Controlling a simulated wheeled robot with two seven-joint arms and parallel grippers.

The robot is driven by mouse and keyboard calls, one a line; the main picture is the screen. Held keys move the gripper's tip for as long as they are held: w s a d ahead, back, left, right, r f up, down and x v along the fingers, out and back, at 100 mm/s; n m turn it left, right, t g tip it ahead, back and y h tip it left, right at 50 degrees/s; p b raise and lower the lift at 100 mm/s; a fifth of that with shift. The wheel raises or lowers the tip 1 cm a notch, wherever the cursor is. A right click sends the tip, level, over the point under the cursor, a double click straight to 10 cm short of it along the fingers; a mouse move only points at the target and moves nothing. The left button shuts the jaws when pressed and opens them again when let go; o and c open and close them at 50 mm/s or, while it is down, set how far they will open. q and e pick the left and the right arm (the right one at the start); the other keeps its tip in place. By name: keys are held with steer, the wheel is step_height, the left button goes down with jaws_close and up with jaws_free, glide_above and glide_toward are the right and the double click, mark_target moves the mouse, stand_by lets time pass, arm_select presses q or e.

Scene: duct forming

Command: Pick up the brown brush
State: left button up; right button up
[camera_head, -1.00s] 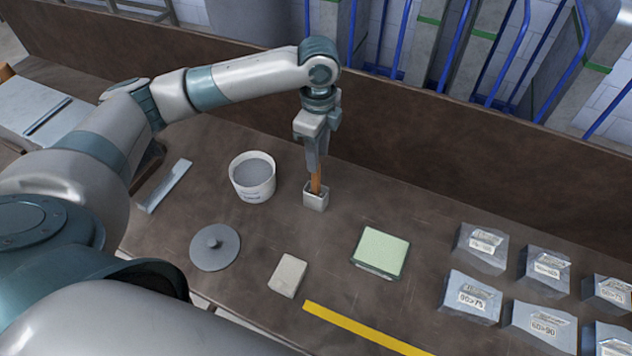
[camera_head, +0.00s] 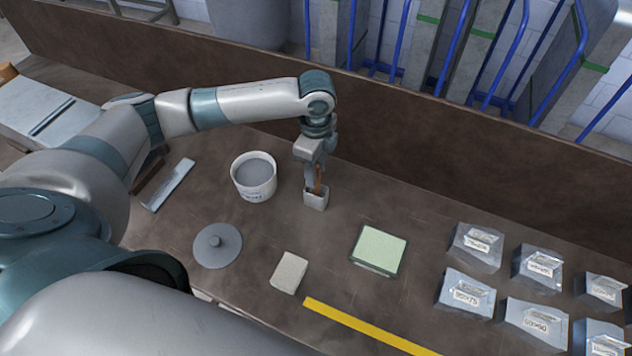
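The brown brush (camera_head: 318,188) stands upright in a small pale square holder (camera_head: 316,202) on the brown workbench. Only a short part of its handle shows; the rest is hidden by my gripper and the holder. My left gripper (camera_head: 314,182) points straight down over the holder, its fingers low around the brush handle. I cannot tell whether the fingers are closed on it. My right gripper is not in view.
A white bucket (camera_head: 254,178) stands left of the holder, with a grey round lid (camera_head: 217,245) below it. A beige block (camera_head: 289,272), a green pad (camera_head: 378,248), a yellow strip (camera_head: 365,326) and several grey metal pieces (camera_head: 476,247) lie nearer and right. A raised bench wall (camera_head: 430,125) runs behind.

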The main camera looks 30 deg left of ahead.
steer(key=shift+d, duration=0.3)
arm_select(q)
jaws_close()
steer(key=shift+r, duration=0.1)
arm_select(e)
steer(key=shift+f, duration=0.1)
